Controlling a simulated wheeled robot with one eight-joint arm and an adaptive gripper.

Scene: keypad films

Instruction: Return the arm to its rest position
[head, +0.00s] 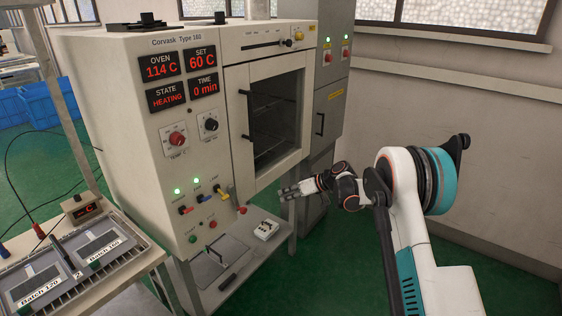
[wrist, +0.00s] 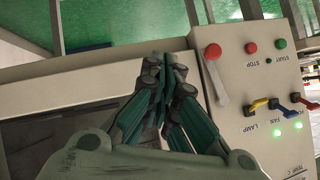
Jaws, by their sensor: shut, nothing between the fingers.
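My gripper (head: 286,194) is shut and empty in the head view, in front of the oven's lower right part. In the wrist view its closed fingers (wrist: 167,62) meet at the middle, with the oven panel behind and to the right. My white and teal arm reaches in from the right, its wrist bent to the left. The oven (head: 122,150) is a large cream cabinet with red displays reading OVEN 114 C, SET 60 C, STATE HEATING and TIME 0 min. Its windowed door (head: 241,130) looks closed.
A grey cabinet (head: 328,95) stands right of the oven. A small white device (head: 266,229) sits on the stand below. A bench with labelled batch trays (head: 35,285) is at the lower left. A wall closes the right side, with green floor between.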

